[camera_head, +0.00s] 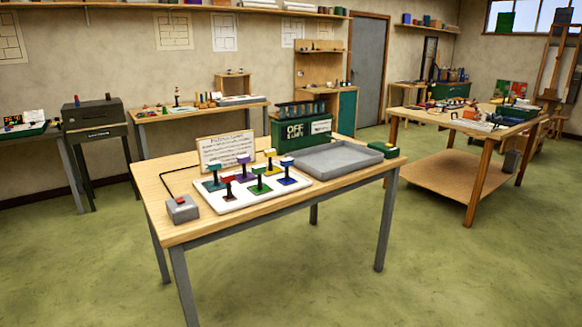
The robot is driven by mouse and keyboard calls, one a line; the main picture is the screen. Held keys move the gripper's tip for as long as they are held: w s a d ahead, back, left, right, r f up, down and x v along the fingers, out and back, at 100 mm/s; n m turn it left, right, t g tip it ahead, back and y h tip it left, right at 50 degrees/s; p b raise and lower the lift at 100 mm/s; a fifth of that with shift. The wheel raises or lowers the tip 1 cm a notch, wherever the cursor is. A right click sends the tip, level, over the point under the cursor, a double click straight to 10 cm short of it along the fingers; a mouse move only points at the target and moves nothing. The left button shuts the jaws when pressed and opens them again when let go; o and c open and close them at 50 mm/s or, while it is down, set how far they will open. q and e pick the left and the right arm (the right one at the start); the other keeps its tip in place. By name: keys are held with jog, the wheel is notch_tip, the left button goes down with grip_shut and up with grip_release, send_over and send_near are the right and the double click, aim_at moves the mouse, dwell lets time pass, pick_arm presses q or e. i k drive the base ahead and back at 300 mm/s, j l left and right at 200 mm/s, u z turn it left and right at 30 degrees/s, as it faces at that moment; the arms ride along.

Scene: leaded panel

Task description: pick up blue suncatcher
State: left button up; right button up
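A blue piece (287,181), which looks like the blue suncatcher, stands on a white board (236,205) on the near wooden table. It has a blue base, a dark stem and a pale top. It is at the right end of the group. Beside it on the board stand similar pieces: a green one (260,187), a yellow one (270,168), a purple one (243,173), a red one (227,193) and a teal one (214,184). Neither of my grippers is in view.
On the same table (161,183) are a grey tray (337,172) at the right, a grey box with a red button (182,208) at the left front, and a sign (225,149) behind the board. Other benches stand along the walls. The green floor in front is clear.

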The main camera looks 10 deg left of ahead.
aim_at(287, 181)
jog(key=i+j+z, duration=0.1)
jog(key=i+j, duration=0.2)
jog(key=i, duration=0.25)
jog(key=i+j, duration=0.35)
jog(key=i, duration=0.15)
jog(key=z, duration=0.05)
